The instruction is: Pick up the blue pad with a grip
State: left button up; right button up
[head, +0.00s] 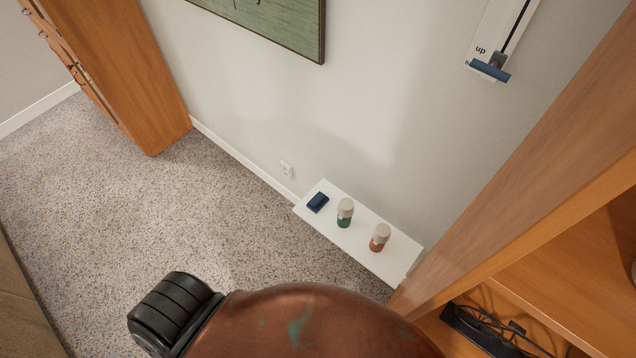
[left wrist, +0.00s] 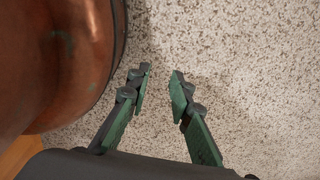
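The blue pad (head: 318,202) is a small dark blue block lying on the left end of a narrow white shelf (head: 350,252) against the wall, in the head view. A grip on it is too small to make out. My left gripper (left wrist: 161,78) shows in the left wrist view with its two green fingers apart and nothing between them. It is above bare speckled carpet, and the pad is not in that view. Neither gripper shows in the head view, and my right gripper is in no view.
A green bottle (head: 344,213) and an orange bottle (head: 380,238), both with pale caps, stand on the shelf right of the pad. A wooden cabinet (head: 560,150) borders the shelf on the right. A blue-handled lever (head: 490,70) is on the wall. Carpet (head: 190,220) at left is clear.

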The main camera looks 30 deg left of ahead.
aim_at(317, 201)
jog(key=z, duration=2.75)
jog(key=k, duration=1.9)
jog(key=u, duration=1.45)
jog(key=i, duration=0.5)
jog(key=z, duration=0.05)
